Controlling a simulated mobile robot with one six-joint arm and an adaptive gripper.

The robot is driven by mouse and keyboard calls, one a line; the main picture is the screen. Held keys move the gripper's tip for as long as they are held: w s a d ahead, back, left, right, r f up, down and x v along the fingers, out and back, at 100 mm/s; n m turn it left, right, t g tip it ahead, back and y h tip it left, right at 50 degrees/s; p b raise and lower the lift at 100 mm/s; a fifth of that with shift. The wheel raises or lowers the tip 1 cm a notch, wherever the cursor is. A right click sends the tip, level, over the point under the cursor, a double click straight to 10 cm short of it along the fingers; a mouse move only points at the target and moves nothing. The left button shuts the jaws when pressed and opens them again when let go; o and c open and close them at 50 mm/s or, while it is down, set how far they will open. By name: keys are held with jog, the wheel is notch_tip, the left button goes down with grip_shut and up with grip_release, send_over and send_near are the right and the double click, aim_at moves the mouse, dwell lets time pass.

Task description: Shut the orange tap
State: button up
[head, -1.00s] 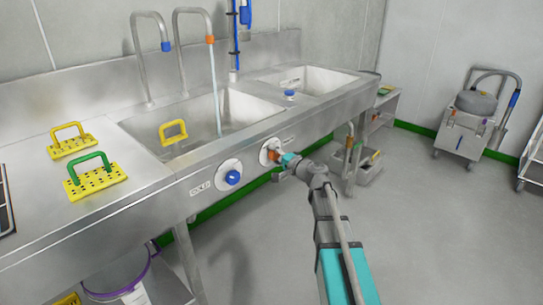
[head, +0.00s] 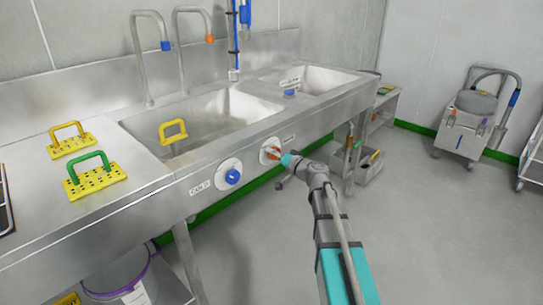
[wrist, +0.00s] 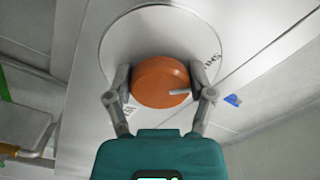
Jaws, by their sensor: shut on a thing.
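The orange tap knob (head: 271,153) sits on a round white plate on the sink's front panel, right of the blue knob (head: 232,176). In the wrist view the orange knob (wrist: 162,82) lies between my two fingers, with a pale pointer mark toward its right side. My gripper (head: 279,156) is shut on the orange knob, one finger on each side. The orange-banded spout (head: 209,38) stands behind the sink, and no water stream shows below it. Part of the lettering on the plate is hidden by my fingers.
A blue-banded spout (head: 165,46) stands left of the orange-banded one. A yellow-handled item (head: 173,131) is in the left basin (head: 215,108). Two perforated blocks with handles (head: 95,180) lie on the left counter. The floor on the right is open before a wheeled machine (head: 460,135).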

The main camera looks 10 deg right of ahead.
jog(key=o, duration=1)
jog(key=shift+o, duration=0.5)
jog(key=shift+s+d, duration=0.1)
jog(key=v, duration=1.1)
jog(key=shift+s+d, duration=0.2)
jog(key=shift+s, duration=0.1)
